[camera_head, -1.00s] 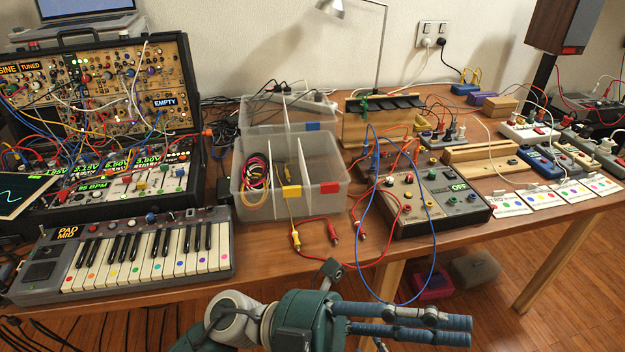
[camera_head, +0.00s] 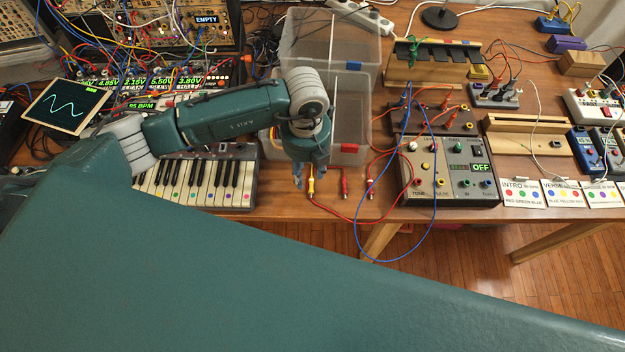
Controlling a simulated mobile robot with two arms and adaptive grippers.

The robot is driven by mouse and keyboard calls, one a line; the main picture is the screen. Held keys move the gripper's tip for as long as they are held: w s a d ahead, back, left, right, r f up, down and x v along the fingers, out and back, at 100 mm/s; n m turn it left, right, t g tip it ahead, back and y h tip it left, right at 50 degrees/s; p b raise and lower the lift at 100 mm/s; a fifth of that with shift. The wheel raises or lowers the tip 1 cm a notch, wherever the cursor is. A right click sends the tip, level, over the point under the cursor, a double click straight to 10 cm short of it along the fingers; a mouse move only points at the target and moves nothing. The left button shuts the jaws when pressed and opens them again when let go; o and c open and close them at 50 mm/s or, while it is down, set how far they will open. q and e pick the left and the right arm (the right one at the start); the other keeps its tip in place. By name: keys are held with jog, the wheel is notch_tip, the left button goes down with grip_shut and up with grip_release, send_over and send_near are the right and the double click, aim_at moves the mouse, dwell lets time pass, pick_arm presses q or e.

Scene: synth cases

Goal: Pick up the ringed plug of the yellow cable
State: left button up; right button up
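The yellow plug (camera_head: 311,187) of the yellow cable lies on the table in front of the clear divided box (camera_head: 351,155). Its cable runs up behind my gripper; I cannot make out a ring on it. My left gripper (camera_head: 307,176) points down right over this plug, its fingers apart, one just left of the plug. The other finger is partly merged with the gripper body, and I cannot tell whether either touches the plug. My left arm and gripper hide much of the box and the cables in it. My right gripper is not in view.
Two red plugs (camera_head: 345,184) lie to the right of the yellow one. A grey control box (camera_head: 449,172) with red and blue cables stands further right. The keyboard (camera_head: 205,183) is on the left, under my arm. The table's front edge is close to the plugs.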

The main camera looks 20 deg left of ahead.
aim_at(309, 186)
pick_arm(q)
jog(key=shift+w+f, duration=0.1)
jog(key=shift+f, duration=0.7)
jog(key=shift+d+f+p, duration=0.1)
jog(key=shift+f+p, duration=0.25)
notch_tip(309, 186, down, 4)
jog(key=shift+d+r+p, duration=0.15)
jog(key=shift+r+p, duration=0.05)
jog(key=shift+p, duration=0.45)
jog(key=shift+w+f, duration=0.15)
jog(key=shift+f, duration=0.3)
jog(key=c, duration=0.9)
